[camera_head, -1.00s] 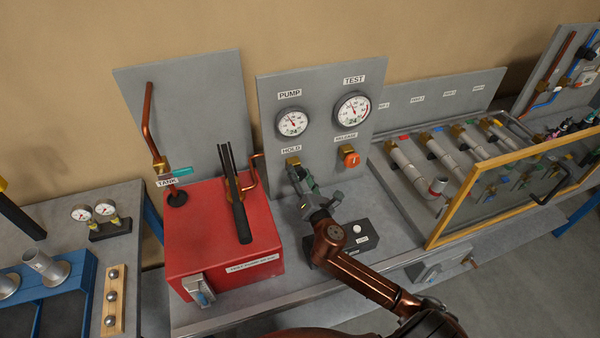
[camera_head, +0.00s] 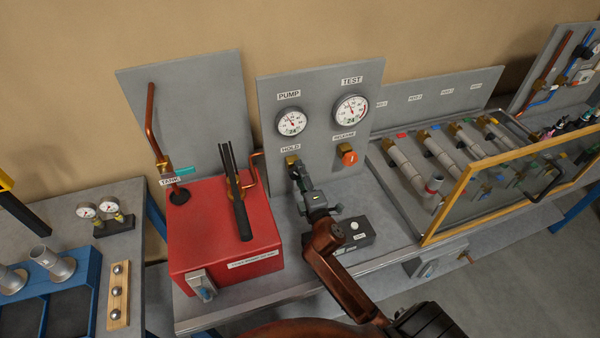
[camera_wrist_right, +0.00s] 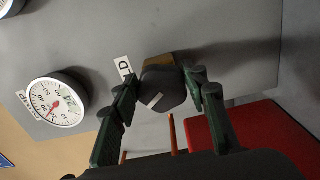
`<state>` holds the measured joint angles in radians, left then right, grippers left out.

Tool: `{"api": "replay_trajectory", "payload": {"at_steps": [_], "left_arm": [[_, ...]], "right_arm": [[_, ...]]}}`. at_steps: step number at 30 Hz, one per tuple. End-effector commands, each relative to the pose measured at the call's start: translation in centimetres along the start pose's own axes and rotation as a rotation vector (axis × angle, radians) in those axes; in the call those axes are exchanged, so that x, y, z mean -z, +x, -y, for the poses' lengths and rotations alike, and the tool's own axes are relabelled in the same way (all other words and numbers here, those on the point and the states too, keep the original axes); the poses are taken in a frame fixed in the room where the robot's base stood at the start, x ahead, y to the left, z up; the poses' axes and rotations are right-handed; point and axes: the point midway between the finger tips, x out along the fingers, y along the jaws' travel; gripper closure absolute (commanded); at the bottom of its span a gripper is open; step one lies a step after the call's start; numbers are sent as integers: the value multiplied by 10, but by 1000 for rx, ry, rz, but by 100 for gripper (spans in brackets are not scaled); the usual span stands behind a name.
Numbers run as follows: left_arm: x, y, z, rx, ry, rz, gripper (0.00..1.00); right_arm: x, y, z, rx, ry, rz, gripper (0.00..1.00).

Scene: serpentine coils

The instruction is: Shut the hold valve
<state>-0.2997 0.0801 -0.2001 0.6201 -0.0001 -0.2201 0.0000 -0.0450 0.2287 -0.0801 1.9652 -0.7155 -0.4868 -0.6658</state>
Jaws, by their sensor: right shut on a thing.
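The hold valve's brass body (camera_head: 291,160) sticks out of the grey panel under the HOLD label. Its dark knob (camera_wrist_right: 164,89) with a white mark shows in the right wrist view. The mark lies slanted in that view. My right gripper (camera_head: 298,178) is at the knob, and its fingers (camera_wrist_right: 160,86) are closed on opposite sides of it. In the head view the gripper hides most of the knob. My left gripper is not in view.
The release valve's orange knob (camera_head: 349,158) sits just right of the hold valve. The pump gauge (camera_head: 291,121) and test gauge (camera_head: 351,110) are above. A red pump box (camera_head: 225,225) with an upright black lever stands close left. A small black box (camera_head: 354,236) lies below the gripper.

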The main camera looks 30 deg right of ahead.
Motion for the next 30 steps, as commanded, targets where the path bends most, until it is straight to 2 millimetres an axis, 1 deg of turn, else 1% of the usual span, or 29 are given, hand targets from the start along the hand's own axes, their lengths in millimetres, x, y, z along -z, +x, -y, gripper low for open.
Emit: {"api": "replay_trajectory", "payload": {"at_steps": [6,15,21,30], "left_arm": [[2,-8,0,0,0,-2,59],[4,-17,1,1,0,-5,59],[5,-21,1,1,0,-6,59],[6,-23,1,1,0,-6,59]], "right_arm": [[0,0,2,2,207,2,84],[1,0,3,2,445,2,84],[1,0,5,2,551,1,84],[2,0,7,3,623,1,84]]}}
